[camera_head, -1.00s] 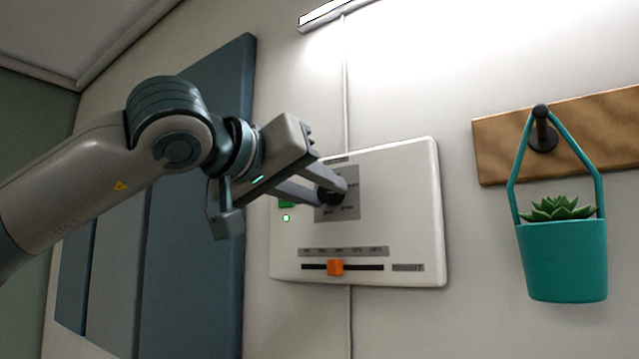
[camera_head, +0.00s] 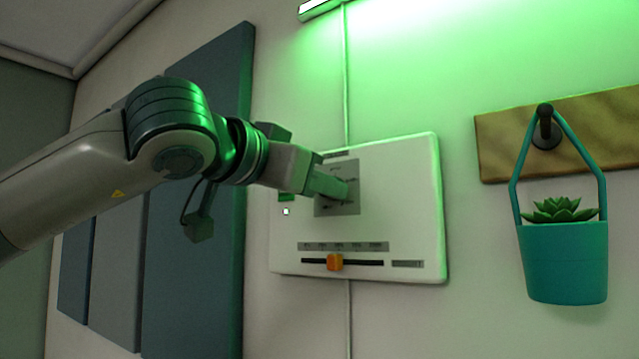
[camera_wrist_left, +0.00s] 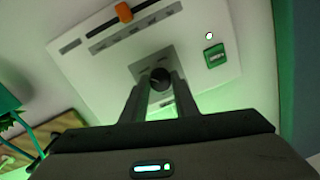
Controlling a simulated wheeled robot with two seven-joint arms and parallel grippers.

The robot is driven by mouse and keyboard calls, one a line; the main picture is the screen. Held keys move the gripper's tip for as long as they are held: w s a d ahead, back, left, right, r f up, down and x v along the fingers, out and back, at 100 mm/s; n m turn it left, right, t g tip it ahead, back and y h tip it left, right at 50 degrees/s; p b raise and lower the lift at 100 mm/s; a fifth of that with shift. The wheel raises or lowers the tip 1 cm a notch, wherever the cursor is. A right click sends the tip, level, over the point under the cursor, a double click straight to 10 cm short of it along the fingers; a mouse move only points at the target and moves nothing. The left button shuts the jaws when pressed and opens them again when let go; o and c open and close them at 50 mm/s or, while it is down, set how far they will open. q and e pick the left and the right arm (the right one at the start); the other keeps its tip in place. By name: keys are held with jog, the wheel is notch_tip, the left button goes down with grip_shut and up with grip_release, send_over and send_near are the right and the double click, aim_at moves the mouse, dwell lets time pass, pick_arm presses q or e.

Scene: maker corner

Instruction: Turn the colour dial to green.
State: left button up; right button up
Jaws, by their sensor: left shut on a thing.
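The white control panel (camera_head: 410,200) is fixed to the wall, with a grey square plate (camera_head: 350,206) around the colour dial. The dark round dial (camera_wrist_left: 160,77) shows in the left wrist view between my fingertips; in the head view my fingers mostly hide it. My left gripper (camera_head: 340,188) is shut on the dial. The lamp (camera_head: 322,8) at the top of the wall gives green light. The dial's pointer and most of its labels cannot be read. My right gripper is not in view.
An orange slider (camera_head: 335,262) sits in a slot low on the panel. A green switch (camera_wrist_left: 215,56) is beside the dial plate. A teal hanging planter (camera_head: 562,262) hangs from a peg on a wooden board (camera_head: 500,150) to the right. Blue-grey wall panels (camera_head: 195,210) stand left.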

pick_arm(q)
jog(key=shift+d+f, duration=0.1)
jog(key=shift+f, duration=0.15)
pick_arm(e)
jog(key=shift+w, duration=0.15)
pick_arm(q)
jog(key=o, duration=0.9)
jog(key=shift+o, duration=0.9)
jog(key=shift+r, duration=0.15)
jog(key=f+b+v, duration=0.1)
jog(key=b+v, duration=0.3)
jog(key=v, duration=1.3)
jog(key=shift+a+r+b, duration=0.25)
jog(key=shift+r+b, duration=0.1)
jog(key=shift+r, duration=0.15)
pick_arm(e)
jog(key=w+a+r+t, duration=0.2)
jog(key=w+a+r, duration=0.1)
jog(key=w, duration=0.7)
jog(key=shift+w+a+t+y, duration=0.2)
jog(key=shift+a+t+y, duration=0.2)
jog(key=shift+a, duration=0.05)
pick_arm(q)
jog(key=shift+s, duration=0.1)
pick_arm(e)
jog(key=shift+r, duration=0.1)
